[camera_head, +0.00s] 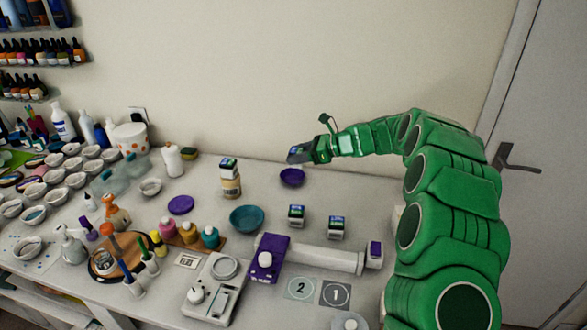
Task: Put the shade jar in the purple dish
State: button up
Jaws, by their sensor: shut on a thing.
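My gripper (298,156) is at the end of my green arm, over the back middle of the table. It is shut on a small jar (295,150), mostly hidden by the fingers, with only a bluish bit of it showing. The purple dish (292,179) stands on the table just below the gripper in the picture. The held jar appears to be above the dish, apart from it. I cannot tell exactly how far above. The inside of the dish is partly hidden by its rim and shadow.
Two similar small jars (296,216) (336,228) stand in front of the dish. Another jar (228,166) sits on a tan jar (231,187) to the left. A teal bowl (247,219) stands nearer. Bottles and many white cups crowd the left. The table right of the dish looks clear.

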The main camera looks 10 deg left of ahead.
jog(key=w+a+f, duration=0.1)
jog(key=w+f, duration=0.3)
jog(key=w+a+f, duration=0.1)
jog(key=w+f, duration=0.1)
jog(key=shift+a, duration=0.35)
jog(key=shift+w+a+f, duration=0.15)
jog(key=shift+w+f, duration=0.25)
jog(key=shift+f, duration=1.7)
jog(key=shift+f, duration=0.3)
jog(key=o, duration=1.1)
jog(key=shift+r, duration=0.25)
jog(key=v, duration=1.2)
